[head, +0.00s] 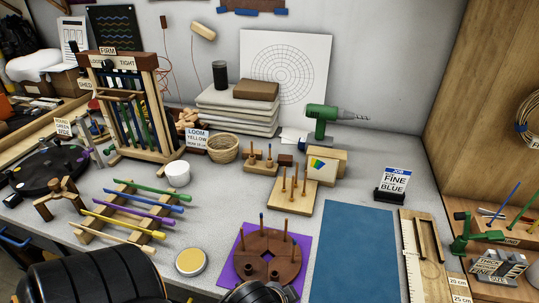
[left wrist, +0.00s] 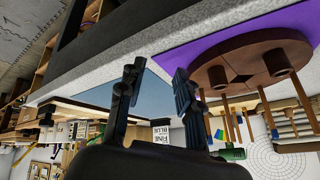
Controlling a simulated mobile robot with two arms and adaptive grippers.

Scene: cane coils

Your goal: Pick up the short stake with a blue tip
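A round brown wooden base (head: 262,246) lies on a purple mat (head: 228,272) at the front centre. Several thin stakes stand upright in it; the one at its back (head: 262,222) has a dark blue tip. A small wooden block (head: 261,166) farther back holds short stakes, and one (head: 269,152) appears blue-tipped. My left gripper (left wrist: 157,95) shows in the left wrist view, fingers apart with nothing between them. That view is upside down, with the brown base (left wrist: 240,60) and its stakes to the right of the fingers.
A tan block (head: 294,205) with several upright pegs stands behind the purple mat. A blue mat (head: 355,255) lies clear to the right. A yellow-topped tin (head: 191,262) and a rack of coloured canes (head: 120,215) are left. A green drill (head: 325,120) stands behind.

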